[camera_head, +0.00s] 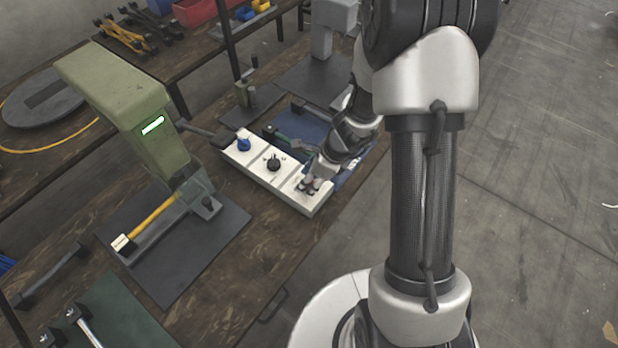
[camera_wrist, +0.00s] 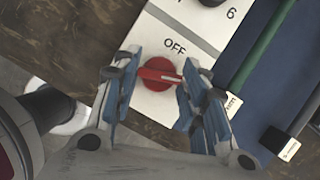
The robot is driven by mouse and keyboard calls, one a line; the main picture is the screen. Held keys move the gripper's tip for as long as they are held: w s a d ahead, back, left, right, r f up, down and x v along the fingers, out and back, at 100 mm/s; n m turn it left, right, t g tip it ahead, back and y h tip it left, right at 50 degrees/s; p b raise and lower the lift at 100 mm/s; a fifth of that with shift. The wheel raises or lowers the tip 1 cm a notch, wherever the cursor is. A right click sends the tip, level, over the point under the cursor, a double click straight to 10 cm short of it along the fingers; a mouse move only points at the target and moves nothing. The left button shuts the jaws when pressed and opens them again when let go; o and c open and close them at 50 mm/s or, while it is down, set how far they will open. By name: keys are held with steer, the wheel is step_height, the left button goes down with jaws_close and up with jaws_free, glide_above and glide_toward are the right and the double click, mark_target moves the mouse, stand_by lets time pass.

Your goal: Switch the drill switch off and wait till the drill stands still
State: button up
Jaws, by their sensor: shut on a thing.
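The red rotary switch (camera_wrist: 158,74) sits at the near end of a white panel (camera_wrist: 196,30), below the printed word OFF. My gripper (camera_wrist: 154,88) is shut on the red switch, with a blue-padded finger on either side of it. In the head view my gripper (camera_head: 310,184) is low at the near right end of the white panel (camera_head: 245,167) and mostly covers the red switch there. The switch's raised bar lies roughly across between the fingers. I cannot tell which machine is the drill or whether anything turns.
A blue knob (camera_head: 243,144) and a black knob (camera_head: 273,163) stand on the same panel. A blue mat (camera_head: 300,126) lies behind the panel. A grey machine (camera_head: 322,40) stands at the back.

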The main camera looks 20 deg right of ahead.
steer(key=shift+n+p, duration=0.35)
steer(key=shift+n, duration=0.05)
steer(key=n+g+p, duration=0.1)
steer(key=n+p, duration=0.1)
steer(key=shift+w+r+n+y, duration=0.1)
steer(key=shift+r+n+y, duration=0.05)
steer(key=shift+n+y, duration=0.2)
steer(key=n+g+p, duration=0.1)
steer(key=n+p, duration=0.1)
steer(key=n, duration=0.1)
steer(key=shift+w+n+g, duration=0.1)
steer(key=shift+n+g, duration=0.2)
steer(key=shift+n, duration=0.05)
steer(key=n+g+p, duration=0.1)
steer(key=n, duration=0.2)
steer(key=shift+n, duration=0.3)
steer(key=shift+w+n+g+p, duration=0.15)
steer(key=shift+n+g+p, duration=0.4)
steer(key=shift+n, duration=0.95)
steer(key=shift+g, duration=0.25)
steer(key=o, duration=1.1)
steer(key=shift+c, duration=0.2)
